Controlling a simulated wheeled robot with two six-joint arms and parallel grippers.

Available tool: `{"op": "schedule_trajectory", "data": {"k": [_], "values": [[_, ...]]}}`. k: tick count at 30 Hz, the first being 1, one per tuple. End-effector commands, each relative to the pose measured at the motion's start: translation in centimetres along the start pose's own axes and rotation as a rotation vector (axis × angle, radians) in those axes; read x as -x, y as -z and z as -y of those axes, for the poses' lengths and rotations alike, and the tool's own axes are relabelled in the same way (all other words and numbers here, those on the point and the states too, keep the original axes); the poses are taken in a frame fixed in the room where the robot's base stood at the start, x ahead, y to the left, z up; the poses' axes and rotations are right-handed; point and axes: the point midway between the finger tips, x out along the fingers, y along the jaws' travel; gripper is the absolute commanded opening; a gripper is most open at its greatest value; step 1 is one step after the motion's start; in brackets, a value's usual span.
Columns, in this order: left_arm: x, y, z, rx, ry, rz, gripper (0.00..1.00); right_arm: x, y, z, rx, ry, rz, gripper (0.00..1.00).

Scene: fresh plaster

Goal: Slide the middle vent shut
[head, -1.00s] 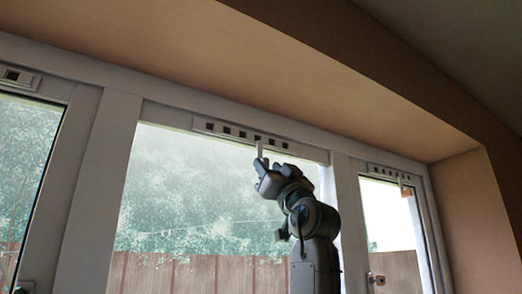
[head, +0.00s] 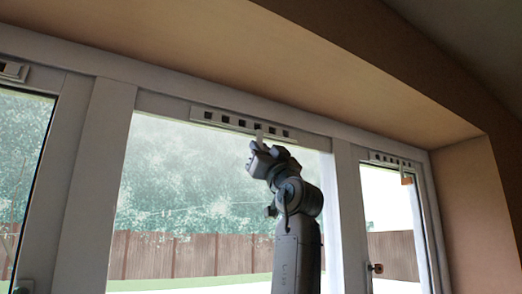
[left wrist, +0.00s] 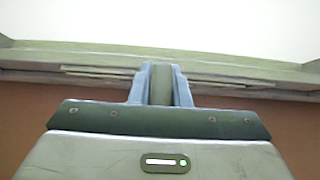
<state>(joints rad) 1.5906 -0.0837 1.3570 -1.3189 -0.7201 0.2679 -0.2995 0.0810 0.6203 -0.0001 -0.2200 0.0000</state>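The middle vent (head: 230,122) is a long pale strip along the top of the middle window's frame. Several dark square slots show in it. A short pale tab (head: 259,134) hangs from it, right of the strip's middle. My left gripper (head: 262,147) is raised to the tab from below. In the left wrist view, the tab (left wrist: 161,85) stands between the two blue fingers of my left gripper (left wrist: 161,92), which appear closed against both its sides. The fingertips are small and partly hidden in the head view. My right gripper is not in view.
A right vent (head: 384,158) with dark slots sits over the right window, with an orange tag (head: 407,181) hanging by it. A left vent (head: 11,70) is cut by the picture edge. The sloping plaster soffit (head: 300,75) lies above the frames.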

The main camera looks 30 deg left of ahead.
Motion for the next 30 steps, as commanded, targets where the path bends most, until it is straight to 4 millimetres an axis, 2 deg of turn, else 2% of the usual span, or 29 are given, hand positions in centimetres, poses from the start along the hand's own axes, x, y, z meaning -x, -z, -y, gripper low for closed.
{"op": "schedule_trajectory", "data": {"k": [5, 12, 19, 20, 23, 30], "values": [[0.1, -0.1, 0.3, 0.001, 0.001, 0.0, 0.0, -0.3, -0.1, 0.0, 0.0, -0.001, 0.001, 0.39], [0.2, -0.1, 2.6, 0.001, 0.002, -0.001, 0.0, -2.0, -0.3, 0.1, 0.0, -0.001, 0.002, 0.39], [0.0, 0.0, 2.6, -0.001, 0.0, 0.0, 0.0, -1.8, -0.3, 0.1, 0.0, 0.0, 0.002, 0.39], [0.0, 0.0, 2.6, -0.001, 0.0, 0.0, 0.18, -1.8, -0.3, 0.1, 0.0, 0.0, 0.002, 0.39], [0.1, 0.0, 2.6, 0.0, 0.0, 0.0, 0.38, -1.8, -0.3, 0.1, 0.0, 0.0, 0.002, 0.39], [0.0, 0.0, 2.6, 0.0, 0.0, 0.0, 0.38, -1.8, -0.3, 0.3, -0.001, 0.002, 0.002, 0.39]]}}
